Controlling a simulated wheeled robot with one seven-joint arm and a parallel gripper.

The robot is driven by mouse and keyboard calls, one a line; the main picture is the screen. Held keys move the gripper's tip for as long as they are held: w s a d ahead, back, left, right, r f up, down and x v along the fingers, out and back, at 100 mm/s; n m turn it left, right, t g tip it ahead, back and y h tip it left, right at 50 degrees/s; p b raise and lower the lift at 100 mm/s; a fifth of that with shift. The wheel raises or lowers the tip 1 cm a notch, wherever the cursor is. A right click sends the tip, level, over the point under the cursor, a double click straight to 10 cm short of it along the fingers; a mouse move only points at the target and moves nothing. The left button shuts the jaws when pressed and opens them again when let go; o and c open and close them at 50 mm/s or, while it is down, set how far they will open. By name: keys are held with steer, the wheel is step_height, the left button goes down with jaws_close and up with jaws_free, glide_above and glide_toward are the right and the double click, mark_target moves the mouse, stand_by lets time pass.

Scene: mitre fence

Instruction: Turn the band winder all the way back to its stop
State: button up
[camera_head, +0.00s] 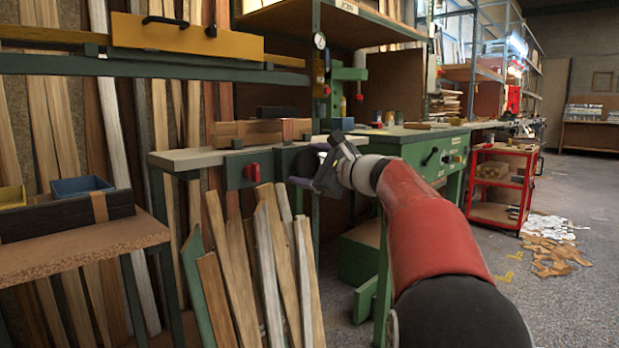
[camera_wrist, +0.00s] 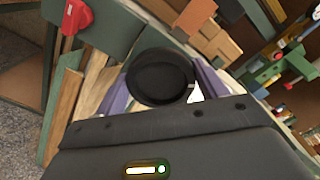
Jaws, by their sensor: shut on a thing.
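The band winder appears as a round black knob (camera_wrist: 160,75) in the wrist view. It sits between the two purple fingers of my gripper (camera_wrist: 160,92). In the head view my gripper (camera_head: 322,168) is at the green front of the narrow bench, at its right end, with the dark knob (camera_head: 304,161) partly hidden by the fingers. My gripper is shut on the knob. I see no mark on it that tells how far it is turned, and its stop does not show.
A red switch (camera_head: 252,172) sits on the green panel left of the knob; it also shows in the wrist view (camera_wrist: 76,16). Loose boards (camera_head: 262,265) lean below the bench. A green workbench (camera_head: 425,150) and red trolley (camera_head: 500,185) stand right.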

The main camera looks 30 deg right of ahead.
steer(key=shift+f+n+b, duration=0.2)
steer(key=shift+n+b, duration=0.75)
steer(key=shift+n, duration=0.35)
steer(key=shift+r, duration=0.1)
steer(key=o, duration=0.7)
steer(key=v, duration=0.7)
steer(key=shift+s+d, duration=0.1)
steer(key=shift+s, duration=0.3)
